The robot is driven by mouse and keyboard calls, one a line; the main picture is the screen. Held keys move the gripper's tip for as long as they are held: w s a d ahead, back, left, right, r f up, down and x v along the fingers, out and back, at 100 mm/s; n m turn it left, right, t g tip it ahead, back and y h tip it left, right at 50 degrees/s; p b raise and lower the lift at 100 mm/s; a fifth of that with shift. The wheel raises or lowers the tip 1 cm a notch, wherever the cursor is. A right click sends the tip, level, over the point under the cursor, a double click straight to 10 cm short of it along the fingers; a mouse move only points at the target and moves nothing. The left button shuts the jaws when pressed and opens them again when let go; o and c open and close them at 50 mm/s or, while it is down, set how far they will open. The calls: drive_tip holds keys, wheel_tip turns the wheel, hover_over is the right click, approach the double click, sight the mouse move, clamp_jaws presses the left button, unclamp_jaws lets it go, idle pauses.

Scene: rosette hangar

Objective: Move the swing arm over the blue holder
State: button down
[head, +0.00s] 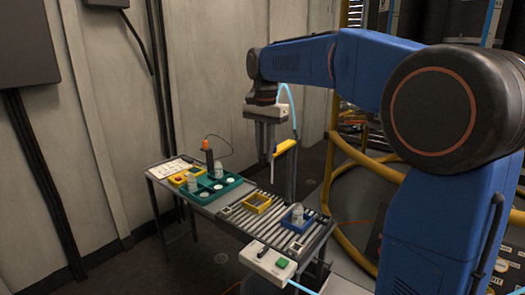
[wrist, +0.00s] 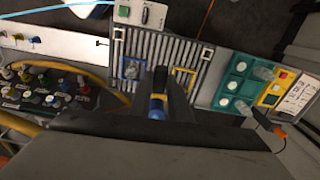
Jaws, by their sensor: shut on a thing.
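The swing arm is a yellow bar (head: 286,147) on a grey upright post (head: 291,178) at the roller table. My gripper (head: 270,152) points down at the bar's left end and is shut on it; the fingers hide part of the grip. In the wrist view a yellow piece (wrist: 158,96) shows at my fingers.
A yellow holder (head: 249,208) sits on the rollers left of the blue one. A green tray (head: 214,195) with bottles stands farther left, near an orange-topped tool (head: 205,145). A white control box (head: 267,262) with a green button is at the front edge.

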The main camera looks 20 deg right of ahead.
drive_tip(key=s+d+n, duration=0.6)
drive_tip(key=d+n, duration=0.2)
drive_tip(key=d, duration=0.3)
drive_tip(key=shift+d+n, duration=0.15)
drive_tip(key=shift+n, duration=0.25)
drive_tip(key=c, duration=1.6)
unclamp_jaws()
drive_tip(key=shift+c, duration=0.2)
drive_tip(key=shift+r, duration=0.1)
wheel_tip(320, 180, up, 17)
drive_tip(key=shift+r, duration=0.1)
